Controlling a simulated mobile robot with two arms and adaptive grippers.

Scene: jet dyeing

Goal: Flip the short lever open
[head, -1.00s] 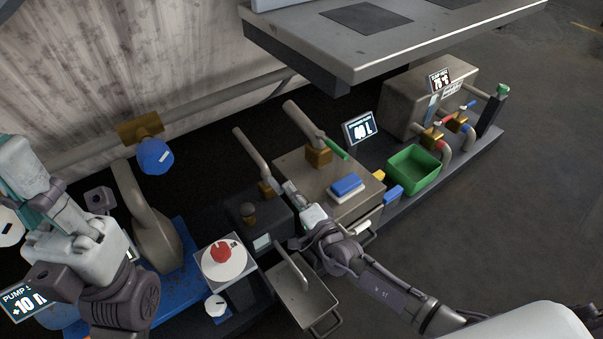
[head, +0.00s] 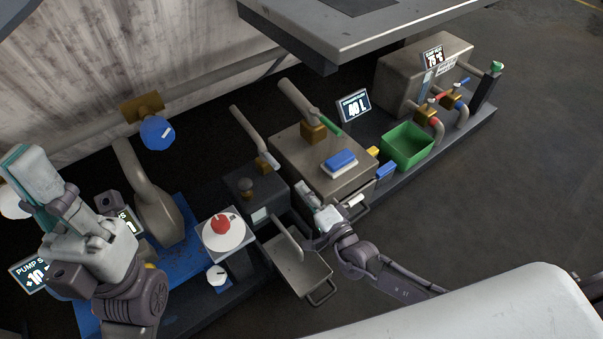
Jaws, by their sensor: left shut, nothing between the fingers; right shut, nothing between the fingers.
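Two valves could hold the short lever; I cannot tell which one is meant. The brass valve at the box's left corner has a small pale lever (head: 269,160). The valve on top of the metal box has a green lever (head: 329,124), lying aslant beside its pipe. My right gripper (head: 305,190) is shut and empty, in front of the metal box (head: 290,150), to the lower right of the pale lever and apart from it. My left gripper (head: 32,168) is shut and empty at the far left, away from both levers.
A blue block (head: 339,161) sits on the box. An open metal tray (head: 300,268) lies below my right gripper. A red knob (head: 221,224) stands to its left. A green bin (head: 408,146) stands right. A metal platform (head: 345,38) overhangs the back.

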